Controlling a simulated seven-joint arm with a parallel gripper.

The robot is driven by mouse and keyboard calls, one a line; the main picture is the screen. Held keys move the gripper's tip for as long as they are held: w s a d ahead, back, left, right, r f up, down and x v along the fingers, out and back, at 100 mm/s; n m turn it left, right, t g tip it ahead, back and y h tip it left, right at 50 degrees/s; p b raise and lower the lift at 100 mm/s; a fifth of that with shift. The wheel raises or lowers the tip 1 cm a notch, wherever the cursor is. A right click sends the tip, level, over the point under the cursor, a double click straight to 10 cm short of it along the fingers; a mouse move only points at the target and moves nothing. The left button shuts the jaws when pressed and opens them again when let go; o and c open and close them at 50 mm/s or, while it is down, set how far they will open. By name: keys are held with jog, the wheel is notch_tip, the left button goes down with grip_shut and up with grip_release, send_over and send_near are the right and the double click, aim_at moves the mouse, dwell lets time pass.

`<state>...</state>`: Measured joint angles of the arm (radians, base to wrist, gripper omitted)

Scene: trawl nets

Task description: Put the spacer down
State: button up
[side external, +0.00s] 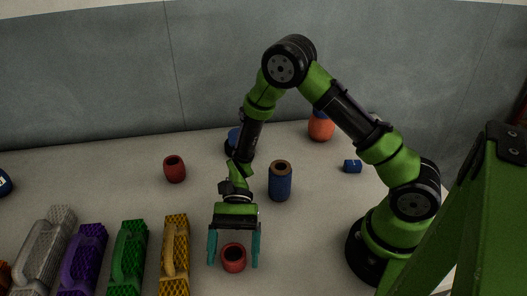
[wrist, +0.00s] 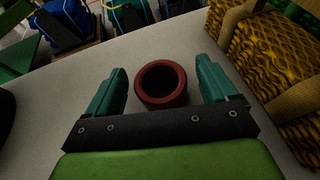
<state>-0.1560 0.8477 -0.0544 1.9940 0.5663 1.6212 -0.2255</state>
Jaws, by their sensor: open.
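A short red hollow cylinder, which I take to be the spacer (side external: 233,258), stands upright on the table between my gripper's fingers. My gripper (side external: 234,256) is open, with one teal finger on each side of it. In the wrist view, the spacer (wrist: 161,84) shows its open top, and a gap is visible between it and each finger of my gripper (wrist: 161,88). Another red hollow cylinder (side external: 175,169) stands farther back on the table. I cannot tell for certain which of the two the task names.
Yellow (side external: 174,250), green (side external: 127,258), purple (side external: 83,256) and grey (side external: 46,250) net bundles stand at the left. A blue cylinder with a brown top (side external: 280,181) stands behind my gripper. A small blue piece (side external: 352,166) and an orange float (side external: 320,129) lie farther back right.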

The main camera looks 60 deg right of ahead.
jog(key=v, duration=1.1)
jog(key=shift+d+r, duration=0.15)
jog(key=shift+r, duration=0.05)
jog(key=s+d+r+n+t+h, duration=0.3)
jog(key=s+r+t+h, duration=0.1)
jog(key=r+t, duration=0.3)
jog(key=s+d+r+n+t+h, duration=0.4)
jog(key=r+t, duration=0.3)
jog(key=r, duration=0.5)
jog(key=shift+s+d+r+t+h, duration=0.2)
jog(key=shift+s+t+h, duration=0.15)
jog(key=shift+h, duration=0.35)
